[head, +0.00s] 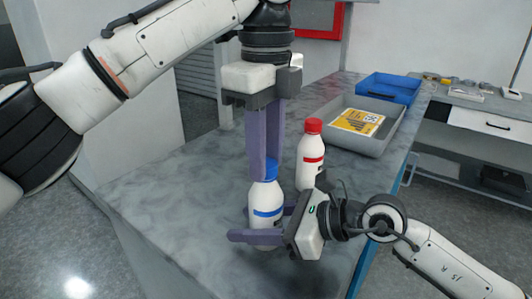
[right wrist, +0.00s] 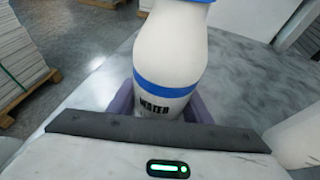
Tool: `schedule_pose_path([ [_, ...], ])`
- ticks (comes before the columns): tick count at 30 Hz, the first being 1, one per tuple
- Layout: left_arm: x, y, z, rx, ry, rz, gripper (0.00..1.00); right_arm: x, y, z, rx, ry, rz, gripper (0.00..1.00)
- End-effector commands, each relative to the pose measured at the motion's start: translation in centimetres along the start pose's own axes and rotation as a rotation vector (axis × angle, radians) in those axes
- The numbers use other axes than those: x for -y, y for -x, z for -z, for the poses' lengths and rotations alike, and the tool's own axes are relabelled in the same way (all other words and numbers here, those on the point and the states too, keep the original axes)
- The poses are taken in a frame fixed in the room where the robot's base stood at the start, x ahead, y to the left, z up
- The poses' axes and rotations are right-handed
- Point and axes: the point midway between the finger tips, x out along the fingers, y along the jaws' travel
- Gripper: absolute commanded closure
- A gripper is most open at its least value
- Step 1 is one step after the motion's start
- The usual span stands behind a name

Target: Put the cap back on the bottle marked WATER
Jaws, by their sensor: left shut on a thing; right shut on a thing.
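The white bottle marked WATER (right wrist: 165,60) stands upright on the grey table, with a blue band; it also shows in the head view (head: 265,200). My right gripper (head: 242,223) is shut around its lower body from the right. A blue cap (head: 271,171) is at the bottle's mouth, partly hidden by my left gripper's purple fingers. My left gripper (head: 267,168) points straight down and is shut on this cap. A blue edge (right wrist: 205,1) shows at the top of the right wrist view. I cannot tell whether the cap is seated or only touching the neck.
A white bottle with a red cap and red band (head: 311,158) stands just behind, close to my right gripper. A grey tray (head: 378,147) with a yellow label sheet and a blue tray (head: 389,88) lie farther back. The table's left part (head: 160,195) is clear.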

Motion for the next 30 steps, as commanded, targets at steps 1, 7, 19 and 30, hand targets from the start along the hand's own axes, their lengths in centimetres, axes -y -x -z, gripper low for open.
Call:
schedule_pose_path([
  [1,0.0,0.0,0.0,0.0,-0.067,-0.001,0.99,0.0,0.0,0.1,-0.001,-0.001,-0.001,1.0],
  [7,0.0,0.0,0.0,0.0,-0.065,-0.001,0.65,0.0,0.0,0.1,-0.001,-0.001,-0.001,1.0],
  [19,0.0,0.3,0.0,0.001,-0.063,0.0,0.53,0.0,0.0,0.0,-0.001,-0.001,-0.001,1.0],
  [30,0.0,4.4,0.0,0.002,-0.062,0.001,0.53,0.0,0.0,0.1,-0.001,-0.001,-0.001,1.0],
])
